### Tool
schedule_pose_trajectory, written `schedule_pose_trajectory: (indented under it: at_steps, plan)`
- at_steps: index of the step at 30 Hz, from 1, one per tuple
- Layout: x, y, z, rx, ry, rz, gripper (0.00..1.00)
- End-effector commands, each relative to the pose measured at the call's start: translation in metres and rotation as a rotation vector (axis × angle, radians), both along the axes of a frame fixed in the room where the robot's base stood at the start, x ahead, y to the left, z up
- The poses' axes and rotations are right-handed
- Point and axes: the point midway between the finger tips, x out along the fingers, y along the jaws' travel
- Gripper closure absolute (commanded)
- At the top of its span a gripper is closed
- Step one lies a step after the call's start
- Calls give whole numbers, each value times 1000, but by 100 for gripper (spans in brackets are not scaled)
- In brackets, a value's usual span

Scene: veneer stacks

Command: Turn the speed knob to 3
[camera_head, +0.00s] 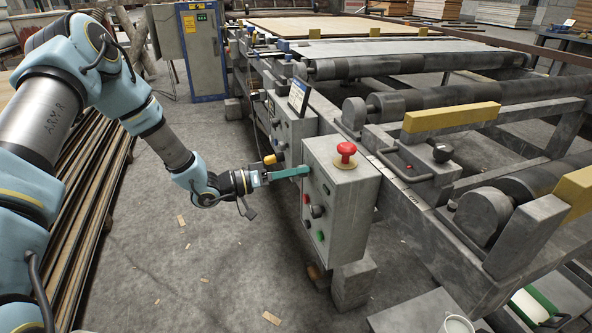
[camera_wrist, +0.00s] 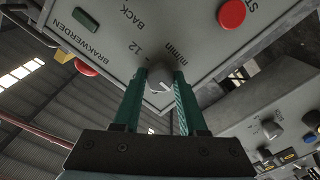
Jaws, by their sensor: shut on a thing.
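The speed knob (camera_wrist: 159,78) is a grey round knob on a grey panel, beside the printed "m/min" and a "12". My gripper (camera_wrist: 158,84) has its two green fingers on either side of the knob and is shut on it. A pale mark shows on the knob, but I cannot tell which number it points at. In the head view my gripper (camera_head: 303,171) reaches the left face of the grey control box (camera_head: 345,215); the knob is hidden there by the fingers.
A red mushroom button (camera_head: 346,149) stands on top of the box. Below my gripper the box face has a dark knob (camera_head: 316,211) and a green button (camera_head: 320,235). Open floor lies left.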

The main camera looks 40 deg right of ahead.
Motion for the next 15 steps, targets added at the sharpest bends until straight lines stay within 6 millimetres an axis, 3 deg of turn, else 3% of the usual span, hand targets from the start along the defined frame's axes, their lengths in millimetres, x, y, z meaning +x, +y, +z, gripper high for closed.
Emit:
schedule_pose_trajectory:
  at_steps: [14,15]
  plan:
    - [0,1,-2,9,14,0,100]
    - [0,1,-2,9,14,0,55]
